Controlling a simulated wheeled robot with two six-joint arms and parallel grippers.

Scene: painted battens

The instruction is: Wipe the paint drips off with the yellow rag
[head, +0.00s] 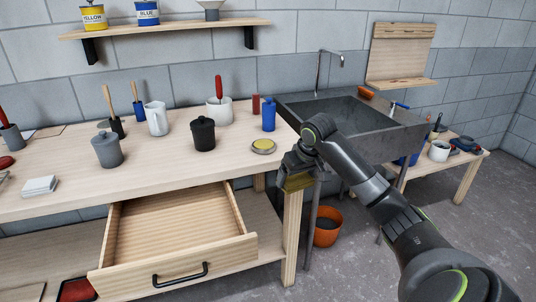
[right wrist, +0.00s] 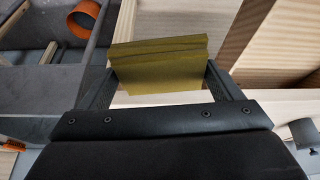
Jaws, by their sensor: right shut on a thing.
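My right gripper (head: 297,170) is shut on the yellow rag (head: 298,184), a folded olive-yellow cloth. It holds the rag beside the right end of the workbench (head: 170,187), near the front right corner. In the right wrist view the rag (right wrist: 160,66) sits as a folded stack between the two fingers, with pale wood behind it. I cannot make out any paint drips in either view. My left gripper is not in view.
An open, empty-looking drawer (head: 180,225) juts from the bench front. A grey sink (head: 365,125) stands to the right, with an orange bucket (head: 327,228) on the floor. A round tin (head: 263,146), a black pot (head: 203,134) and a blue bottle (head: 268,113) stand on the bench.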

